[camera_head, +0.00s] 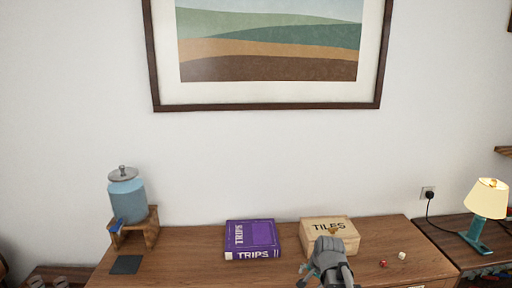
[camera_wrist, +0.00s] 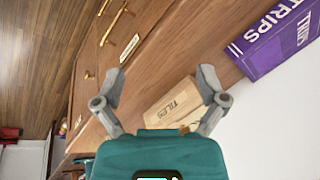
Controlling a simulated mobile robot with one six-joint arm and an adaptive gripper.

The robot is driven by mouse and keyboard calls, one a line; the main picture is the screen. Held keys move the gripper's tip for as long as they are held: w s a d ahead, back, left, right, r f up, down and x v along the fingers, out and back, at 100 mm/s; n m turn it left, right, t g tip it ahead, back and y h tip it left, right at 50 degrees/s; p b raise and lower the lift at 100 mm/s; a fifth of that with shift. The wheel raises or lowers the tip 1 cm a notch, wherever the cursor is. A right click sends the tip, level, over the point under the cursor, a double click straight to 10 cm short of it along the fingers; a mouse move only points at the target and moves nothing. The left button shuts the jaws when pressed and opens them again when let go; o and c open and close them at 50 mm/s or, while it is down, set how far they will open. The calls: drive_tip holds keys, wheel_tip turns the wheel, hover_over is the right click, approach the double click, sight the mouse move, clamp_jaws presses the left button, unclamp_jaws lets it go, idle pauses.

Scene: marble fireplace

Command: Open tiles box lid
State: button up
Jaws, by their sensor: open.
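The tiles box (camera_head: 308,227) is a light wooden box with "TILES" on its lid, and the lid is shut. It sits on the wooden cabinet top. In the wrist view the tiles box (camera_wrist: 168,101) shows between and beyond my fingers, partly hidden by the teal gripper body. A small brass-coloured clasp (camera_wrist: 186,129) shows at one edge of it. My gripper (camera_wrist: 160,82) is open and empty, its fingers spread to either side of the box.
A purple TRIPS box (camera_head: 252,238) lies left of the tiles box, with a small gap. Red dice (camera_head: 383,264) and a white die (camera_head: 402,256) lie to the right. A blue drink dispenser (camera_head: 127,198) stands far left, and a lamp (camera_head: 487,199) far right. The wall is close behind.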

drive_tip(key=s+a+n+g+h, duration=0.1)
drive_tip(key=s+n+g, duration=0.2)
drive_tip(key=s+n, duration=0.5)
drive_tip(key=s+f, duration=0.1)
drive_tip(key=s, duration=0.2)
drive_tip(key=shift+s+h, duration=0.15)
drive_tip(key=shift+h, duration=0.15)
